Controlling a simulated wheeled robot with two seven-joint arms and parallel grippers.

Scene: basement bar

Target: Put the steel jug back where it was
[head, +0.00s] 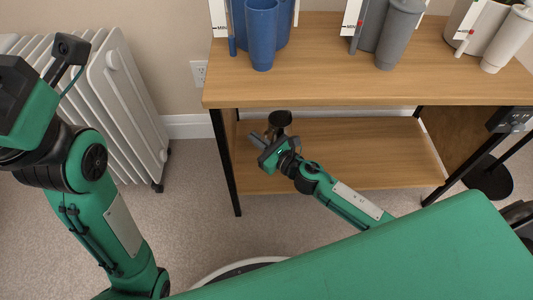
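My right gripper (259,138) is low in front of the wooden unit, by the left end of its lower shelf. It points to the left, and its fingers are too small to tell whether they are open or shut. A dark round shape (280,118) shows just above it; I cannot tell whether it is an object or part of my wrist. No steel jug can be clearly made out. My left arm is raised at the left edge, and its fingertips cannot be made out there.
The wooden unit's top (300,88) holds a blue cup (262,35), a grey cup (398,35) and a white cup (508,40), each by a larger container. The lower shelf (370,150) looks bare. A white radiator (125,100) stands left; carpet between is clear.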

